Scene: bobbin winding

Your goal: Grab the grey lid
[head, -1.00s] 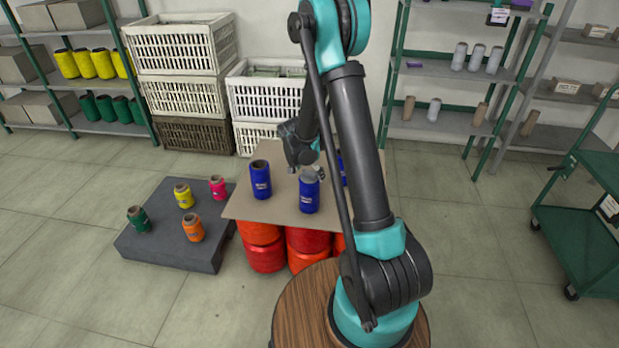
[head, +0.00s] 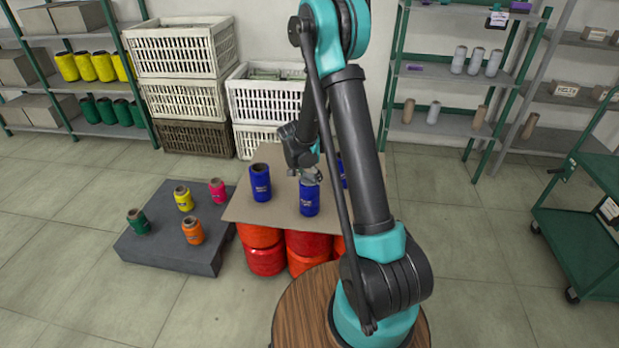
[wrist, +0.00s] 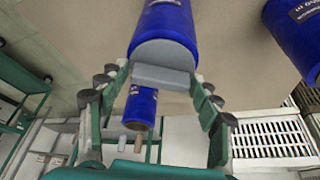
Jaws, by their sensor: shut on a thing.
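The grey lid (wrist: 165,55) sits on the end of a blue bobbin (wrist: 163,20), with a flat grey grip block standing out from it. In the head view the lid (head: 311,176) is on top of the middle blue bobbin (head: 309,199), partly hidden by my gripper (head: 306,166). In the wrist view my gripper (wrist: 161,77) has its two fingers on either side of the lid's grip block, shut on it. The lid appears still against the bobbin top.
Two other blue bobbins, one left (head: 260,183) and one right (head: 341,168), stand on the cardboard sheet (head: 250,213) over red-orange spools (head: 266,259). A dark low platform (head: 165,253) holds small coloured bobbins at left. White crates (head: 180,95) stand behind.

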